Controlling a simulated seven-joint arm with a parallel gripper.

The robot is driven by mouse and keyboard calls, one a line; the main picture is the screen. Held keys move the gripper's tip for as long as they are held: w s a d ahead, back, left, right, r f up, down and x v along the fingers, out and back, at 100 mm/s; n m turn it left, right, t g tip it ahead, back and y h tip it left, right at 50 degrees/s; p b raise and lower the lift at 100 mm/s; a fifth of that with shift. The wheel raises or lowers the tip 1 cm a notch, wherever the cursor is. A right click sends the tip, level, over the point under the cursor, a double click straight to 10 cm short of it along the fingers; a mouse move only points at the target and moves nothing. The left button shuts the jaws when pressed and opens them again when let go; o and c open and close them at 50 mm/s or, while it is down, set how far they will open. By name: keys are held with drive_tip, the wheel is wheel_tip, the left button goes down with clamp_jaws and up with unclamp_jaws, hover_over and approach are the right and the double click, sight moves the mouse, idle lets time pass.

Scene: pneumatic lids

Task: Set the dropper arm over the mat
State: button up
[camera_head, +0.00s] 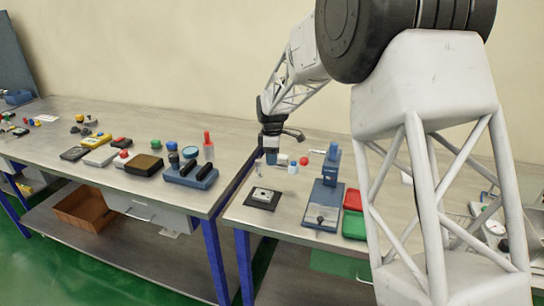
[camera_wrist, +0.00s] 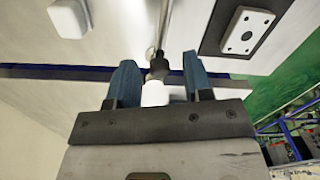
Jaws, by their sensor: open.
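What looks like the dropper arm is a thin metal rod (camera_wrist: 162,28) with a dark collar (camera_wrist: 158,68) and a white end (camera_wrist: 155,93). The white end shows between the two blue fingers of my gripper (camera_wrist: 155,82), with gaps at the sides. My gripper (camera_head: 271,158) is open.
A blue press-like stand (camera_head: 324,195) is right of the mat, beside red (camera_head: 353,199) and green (camera_head: 354,224) trays. A small white bottle (camera_head: 293,168) and a red ball (camera_head: 304,160) are behind. The left bench holds a blue block with black handles (camera_head: 186,176). A gap separates the benches.

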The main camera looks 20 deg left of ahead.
clamp_jaws()
idle(0.3)
drive_tip(key=shift+s, duration=0.15)
drive_tip(key=shift+s+a+m, duration=0.5)
drive_tip(key=shift+s+m, duration=0.2)
drive_tip(key=shift+m, duration=1.35)
drive_tip(key=shift+s+a+m, duration=0.45)
drive_tip(key=shift+s+m, duration=0.25)
drive_tip(key=shift+m, duration=1.3)
drive_tip(key=shift+s+a+m, duration=0.5)
drive_tip(key=shift+s+m, duration=0.2)
drive_tip(key=shift+m, duration=1.35)
